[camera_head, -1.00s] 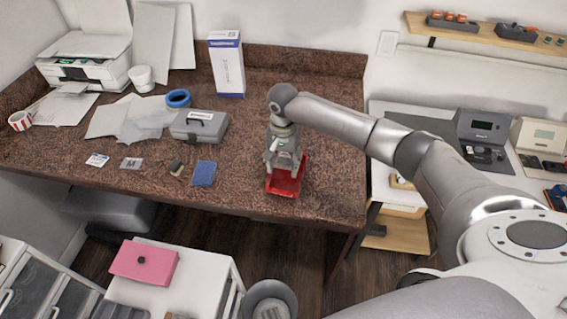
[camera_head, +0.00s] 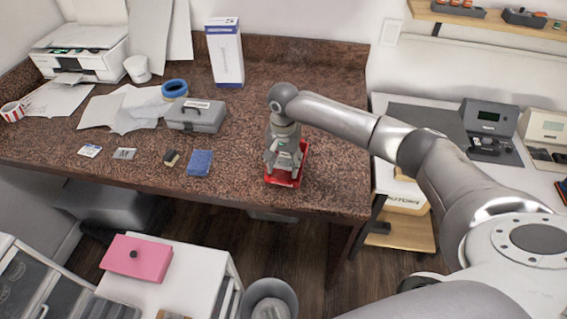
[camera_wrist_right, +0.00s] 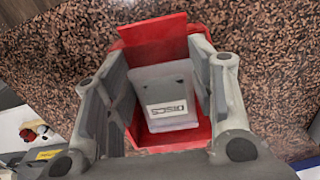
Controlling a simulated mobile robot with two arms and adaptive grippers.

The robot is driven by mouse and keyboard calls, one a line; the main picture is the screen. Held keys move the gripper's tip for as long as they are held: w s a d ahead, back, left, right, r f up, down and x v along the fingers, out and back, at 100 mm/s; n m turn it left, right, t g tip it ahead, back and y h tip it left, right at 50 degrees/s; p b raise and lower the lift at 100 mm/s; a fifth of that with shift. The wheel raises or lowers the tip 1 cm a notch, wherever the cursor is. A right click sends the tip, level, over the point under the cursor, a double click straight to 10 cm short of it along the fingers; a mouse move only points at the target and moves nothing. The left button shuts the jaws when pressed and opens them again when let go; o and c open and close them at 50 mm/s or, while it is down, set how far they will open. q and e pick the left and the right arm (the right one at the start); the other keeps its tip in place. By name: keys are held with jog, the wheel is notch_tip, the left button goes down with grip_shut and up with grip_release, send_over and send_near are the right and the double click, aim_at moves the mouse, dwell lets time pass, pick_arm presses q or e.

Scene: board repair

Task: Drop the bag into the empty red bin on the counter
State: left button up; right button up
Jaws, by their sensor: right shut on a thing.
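My right gripper (camera_head: 284,170) points down over the red bin (camera_head: 303,168), which stands on the counter (camera_head: 330,190) near its front right part. In the right wrist view, a grey bag (camera_wrist_right: 163,82) with a "DISCS" label is between the gripper's two fingers. The red bin (camera_wrist_right: 152,34) is around and below it, its walls showing behind the bag and at the sides. The gripper is shut on the bag. How far the bag reaches into the bin is hard to tell. My left gripper is out of view.
A grey case (camera_head: 196,117), blue tape roll (camera_head: 175,89), blue sponge (camera_head: 200,162) and tall white box (camera_head: 226,55) are left of the bin. A printer (camera_head: 82,50) is at the far left. The counter right of the bin is clear.

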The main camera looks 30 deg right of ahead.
dwell(0.3)
jog(key=o, duration=1.1)
jog(key=shift+r, duration=0.2)
notch_tip(320, 180, up, 12)
jog(key=shift+f, duration=0.2)
